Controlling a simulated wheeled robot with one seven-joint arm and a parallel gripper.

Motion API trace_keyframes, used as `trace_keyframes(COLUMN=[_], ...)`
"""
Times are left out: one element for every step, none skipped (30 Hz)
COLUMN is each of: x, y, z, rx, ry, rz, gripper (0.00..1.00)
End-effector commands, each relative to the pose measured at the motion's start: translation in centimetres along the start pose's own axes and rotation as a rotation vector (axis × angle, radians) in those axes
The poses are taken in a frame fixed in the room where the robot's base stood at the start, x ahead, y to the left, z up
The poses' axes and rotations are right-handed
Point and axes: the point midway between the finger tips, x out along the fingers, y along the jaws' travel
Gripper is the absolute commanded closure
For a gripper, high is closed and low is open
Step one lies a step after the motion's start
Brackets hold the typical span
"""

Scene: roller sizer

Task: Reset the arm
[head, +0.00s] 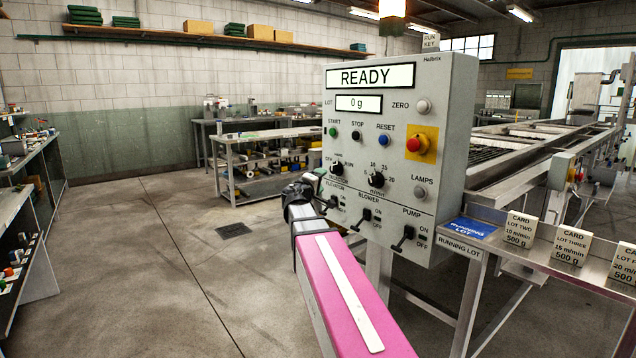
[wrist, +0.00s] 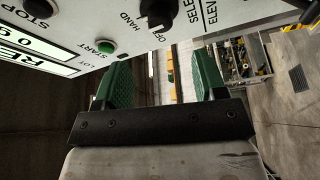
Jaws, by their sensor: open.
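My arm, pink with a white strip, reaches from the bottom of the head view toward the left side of a grey control panel (head: 455,120). My gripper (wrist: 162,75) shows in the wrist view with its two green fingers apart and nothing held between them. In the head view my gripper is mostly hidden behind its dark wrist, by the panel's lower left. In the wrist view the green START button (wrist: 106,47) and the selector knob (wrist: 156,14) are close beyond the fingers. The panel display (head: 370,77) reads READY, and the smaller one (head: 359,104) reads 0 g.
A shelf ledge (head: 540,262) right of the panel holds a blue RUNNING LOT card (head: 474,228) and several white cards. A roller machine (head: 530,140) stands behind. A bench (head: 262,145) is farther back. Open concrete floor (head: 150,270) lies at left.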

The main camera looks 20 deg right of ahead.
Motion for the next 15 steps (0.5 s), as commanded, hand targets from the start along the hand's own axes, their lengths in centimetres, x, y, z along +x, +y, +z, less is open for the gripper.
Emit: trace_keyframes(x=[0.0, 0.0, 0.0, 0.0, -0.1, -0.2, -0.3, -0.5, -0.8, -1.1, -1.4, -2.0, -2.5, -3.1, -3.9], y=[0.0, 0.0, 0.0, -0.1, -0.2, -0.6, -1.0, -1.6, -2.5, -3.4, -4.4, -6.0, -7.2, -8.6, -10.5], z=[0.0, 0.0, 0.0, 0.0, 0.1, 0.3, 0.5, 0.8, 1.3, 1.7, 2.2, 3.0, 3.7, 4.3, 5.2], rx=[0.000, 0.000, 0.000, 0.001, 0.002, 0.006, 0.011, 0.018, 0.029, 0.039, 0.051, 0.069, 0.083, 0.098, 0.117], ry=[0.000, 0.000, 0.000, -0.001, -0.002, -0.007, -0.013, -0.020, -0.034, -0.047, -0.063, -0.086, -0.106, -0.127, -0.158], rz=[0.000, 0.000, 0.000, -0.002, -0.006, -0.015, -0.026, -0.041, -0.067, -0.091, -0.119, -0.164, -0.199, -0.239, -0.294], gripper=[0.35, 0.35, 0.35, 0.35, 0.35, 0.35, 0.35, 0.35, 0.35, 0.35, 0.35, 0.35, 0.35, 0.35, 0.35])
